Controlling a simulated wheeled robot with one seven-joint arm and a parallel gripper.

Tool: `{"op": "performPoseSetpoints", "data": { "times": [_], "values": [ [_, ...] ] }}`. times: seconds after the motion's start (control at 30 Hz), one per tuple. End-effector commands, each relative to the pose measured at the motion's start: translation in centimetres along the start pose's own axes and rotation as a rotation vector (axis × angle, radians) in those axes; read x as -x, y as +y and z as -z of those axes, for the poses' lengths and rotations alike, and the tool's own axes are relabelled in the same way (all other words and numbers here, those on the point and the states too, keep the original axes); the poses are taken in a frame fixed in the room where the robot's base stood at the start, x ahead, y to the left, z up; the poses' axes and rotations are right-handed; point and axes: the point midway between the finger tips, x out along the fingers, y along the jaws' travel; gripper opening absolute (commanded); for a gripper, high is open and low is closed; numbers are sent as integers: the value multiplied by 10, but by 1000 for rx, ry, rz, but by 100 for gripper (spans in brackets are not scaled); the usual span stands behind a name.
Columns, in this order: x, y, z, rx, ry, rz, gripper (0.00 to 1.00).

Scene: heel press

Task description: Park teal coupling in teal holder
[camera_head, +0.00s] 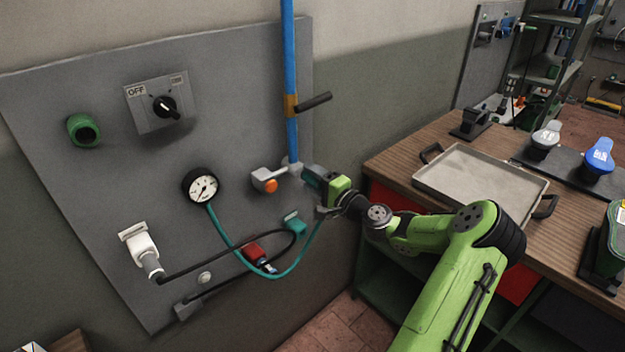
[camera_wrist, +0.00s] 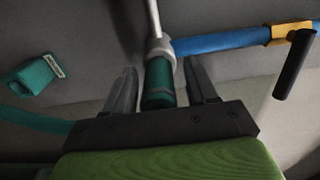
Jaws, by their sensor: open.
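The teal coupling (camera_wrist: 158,88) sits on the metal fitting (camera_wrist: 159,46) at the end of the blue pipe. In the head view the coupling (camera_head: 312,177) is partly hidden by my gripper. My gripper (camera_wrist: 159,68) is open, with one finger on each side of the coupling. A gap shows on the left; contact on the right cannot be told. The teal holder (camera_head: 295,224) is on the grey panel, below and left of my gripper, and looks empty. It also shows at the left of the wrist view (camera_wrist: 37,75). A teal hose (camera_head: 226,238) runs from the gauge toward my gripper.
The panel carries a gauge (camera_head: 201,187), a red holder (camera_head: 253,252), an orange button (camera_head: 271,186) and a white plug (camera_head: 142,246) with a black cable. The blue pipe (camera_head: 289,60) has a black-handled valve (camera_head: 313,102). A workbench with a tray (camera_head: 480,178) stands at right.

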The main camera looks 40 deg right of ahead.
Motion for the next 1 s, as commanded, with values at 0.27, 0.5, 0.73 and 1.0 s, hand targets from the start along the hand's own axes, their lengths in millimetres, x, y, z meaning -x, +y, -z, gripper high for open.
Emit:
{"op": "performPoseSetpoints", "data": {
  "times": [0.27, 0.5, 0.73, 1.0],
  "values": [
    [0, 0, 0, 0, 1, -1, 26],
    [0, 0, 0, 0, 1, -1, 0],
    [4, 0, 1, 1, 2, 0, 0],
    [16, 0, 1, 2, 2, 0, 0]
  ]
}}
